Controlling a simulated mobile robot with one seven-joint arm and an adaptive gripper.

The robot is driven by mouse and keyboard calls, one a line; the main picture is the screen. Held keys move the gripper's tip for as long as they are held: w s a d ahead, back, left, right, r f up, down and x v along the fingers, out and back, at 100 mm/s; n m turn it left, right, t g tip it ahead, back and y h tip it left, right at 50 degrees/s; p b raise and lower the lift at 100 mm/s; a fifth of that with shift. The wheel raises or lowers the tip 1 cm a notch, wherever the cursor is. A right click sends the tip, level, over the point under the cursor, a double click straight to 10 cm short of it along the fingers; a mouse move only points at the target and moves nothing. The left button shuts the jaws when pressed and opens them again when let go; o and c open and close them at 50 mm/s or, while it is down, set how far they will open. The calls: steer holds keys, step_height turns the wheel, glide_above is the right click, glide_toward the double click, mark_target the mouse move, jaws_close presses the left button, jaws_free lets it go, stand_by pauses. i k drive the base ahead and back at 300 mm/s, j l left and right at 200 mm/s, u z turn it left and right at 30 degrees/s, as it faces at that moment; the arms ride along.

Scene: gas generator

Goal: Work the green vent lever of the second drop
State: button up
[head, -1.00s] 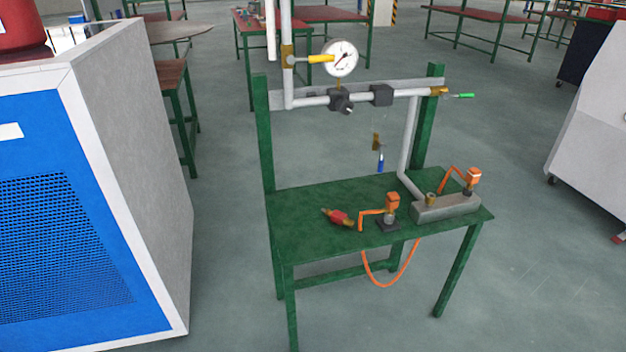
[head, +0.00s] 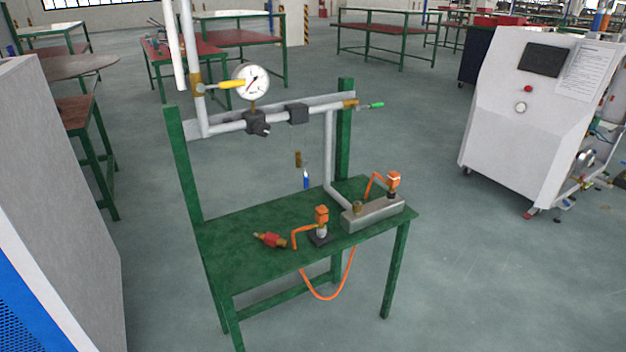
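The green vent lever (head: 375,105) sticks out to the right from a brass fitting (head: 350,104) at the right end of the grey horizontal pipe (head: 275,116). The pipe runs along the frame above the green table (head: 225,270). A yellow lever (head: 231,84) sits on the left vertical pipe, beside a round white gauge (head: 251,82). A small blue-handled valve (head: 306,180) hangs below the pipe behind the table. My gripper is not in view.
On the table are a red and brass fitting (head: 270,240), orange-topped valves (head: 321,215) and a grey block (head: 372,213). An orange hose (head: 328,297) hangs below its front edge. A white console (head: 535,110) stands at right, a grey and blue cabinet (head: 60,200) at left. Floor between is clear.

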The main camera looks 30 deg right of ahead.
mark_target(371, 106)
steer(key=i+l+z, duration=0.25)
steer(key=z, duration=0.15)
steer(key=i+l+z, duration=0.1)
steer(key=i+z, duration=0.25)
steer(key=i+l+z, duration=0.1)
steer(key=i+z, duration=0.15)
steer(key=z, duration=0.15)
